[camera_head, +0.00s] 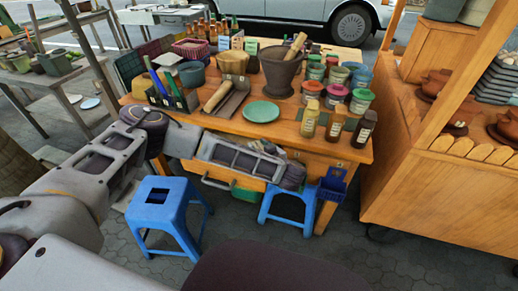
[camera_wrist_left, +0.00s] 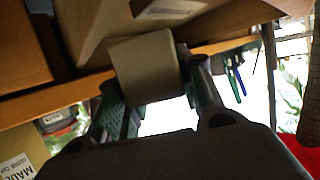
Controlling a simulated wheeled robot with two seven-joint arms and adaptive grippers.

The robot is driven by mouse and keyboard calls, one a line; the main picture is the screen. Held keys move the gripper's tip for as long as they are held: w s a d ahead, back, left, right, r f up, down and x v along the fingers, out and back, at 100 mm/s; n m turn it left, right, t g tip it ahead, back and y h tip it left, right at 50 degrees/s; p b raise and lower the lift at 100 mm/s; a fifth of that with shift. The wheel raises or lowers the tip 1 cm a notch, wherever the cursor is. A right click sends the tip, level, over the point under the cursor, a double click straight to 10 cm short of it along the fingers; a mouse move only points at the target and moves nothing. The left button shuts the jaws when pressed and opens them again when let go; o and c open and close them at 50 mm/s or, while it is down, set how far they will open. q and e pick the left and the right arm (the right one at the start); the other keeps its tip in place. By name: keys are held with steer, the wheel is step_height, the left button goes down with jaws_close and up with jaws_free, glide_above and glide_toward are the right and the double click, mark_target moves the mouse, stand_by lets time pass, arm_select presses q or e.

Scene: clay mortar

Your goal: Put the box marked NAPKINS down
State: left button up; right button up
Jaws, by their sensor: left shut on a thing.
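In the left wrist view my left gripper (camera_wrist_left: 150,72) is shut on a small tan box (camera_wrist_left: 146,60), with a finger on each side of it. No lettering shows on the box's visible face, so I cannot read NAPKINS on it. In the head view my left arm reaches across the front of the wooden table (camera_head: 350,147), and the held box cannot be made out there. From these views I cannot tell whether the box touches a surface. My right gripper is not in view.
The tabletop is crowded with a mortar (camera_head: 279,75), a green plate (camera_head: 261,111), paint-like tubs and bottles. Blue stools (camera_head: 163,195) stand in front. A wooden cart (camera_head: 420,185) stands at right. A larger cardboard box (camera_wrist_left: 95,25) and a wooden edge (camera_wrist_left: 50,98) are close to the gripper.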

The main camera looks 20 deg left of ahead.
arm_select(q)
steer(key=shift+f, duration=0.1)
steer(key=o, duration=1)
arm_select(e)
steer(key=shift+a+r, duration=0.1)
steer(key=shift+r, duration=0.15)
arm_select(q)
steer(key=shift+r, duration=0.45)
steer(key=p+v, duration=0.4)
steer(key=v, duration=0.8)
steer(key=shift+r, duration=0.15)
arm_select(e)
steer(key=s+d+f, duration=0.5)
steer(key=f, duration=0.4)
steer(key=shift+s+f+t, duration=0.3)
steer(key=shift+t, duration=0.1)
